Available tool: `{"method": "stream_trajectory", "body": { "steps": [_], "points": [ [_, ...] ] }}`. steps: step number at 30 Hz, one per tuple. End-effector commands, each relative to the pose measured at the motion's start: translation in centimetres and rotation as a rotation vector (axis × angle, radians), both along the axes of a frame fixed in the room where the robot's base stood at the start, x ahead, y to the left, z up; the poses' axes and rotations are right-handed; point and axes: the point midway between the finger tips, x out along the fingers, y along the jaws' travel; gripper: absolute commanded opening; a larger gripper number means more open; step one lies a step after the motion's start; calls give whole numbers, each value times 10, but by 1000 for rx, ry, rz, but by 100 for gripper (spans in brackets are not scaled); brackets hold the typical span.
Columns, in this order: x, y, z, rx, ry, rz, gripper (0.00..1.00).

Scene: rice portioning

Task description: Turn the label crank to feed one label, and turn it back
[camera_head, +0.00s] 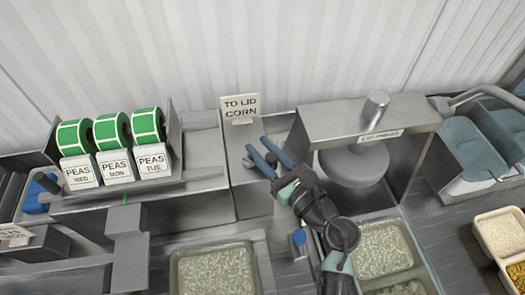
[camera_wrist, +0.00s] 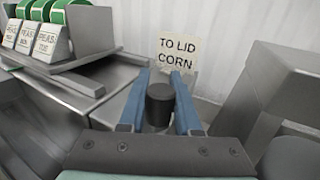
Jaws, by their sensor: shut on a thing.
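My gripper (camera_head: 257,144) reaches over the grey bench section in front of the "TO LID CORN" sign (camera_head: 240,107). Its two blue fingers are shut on a dark upright cylindrical knob (camera_wrist: 160,104), which stands between them in the wrist view. The knob looks like the crank's handle; the crank arm under it is mostly hidden by the fingers. The label rolls (camera_head: 112,131), green-edged, stand in a row to the left above cards reading PEAS WED, PEAS MON and PEAS TUE. They also show in the wrist view (camera_wrist: 40,10).
The lid press (camera_head: 365,120) stands close to the right of my gripper. Trays of rice (camera_head: 215,270) lie at the front, with another tray (camera_head: 383,250) by my arm. The wall is behind the sign.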

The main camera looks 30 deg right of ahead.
Motion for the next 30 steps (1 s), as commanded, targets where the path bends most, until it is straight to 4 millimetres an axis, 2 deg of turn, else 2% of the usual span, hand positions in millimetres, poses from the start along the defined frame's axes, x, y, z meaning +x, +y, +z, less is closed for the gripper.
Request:
{"method": "stream_trajectory", "body": {
  "steps": [15, 16, 20, 21, 30],
  "points": [
    [1, 0, 1, -2, -1, 16, 0],
    [1, 0, 1, -2, -1, 16, 35],
    [1, 0, 1, -1, -1, 16, 59],
    [1, 0, 1, -1, -1, 17, 62],
    [-1, -1, 0, -1, 0, 17, 62]
  ]
}}
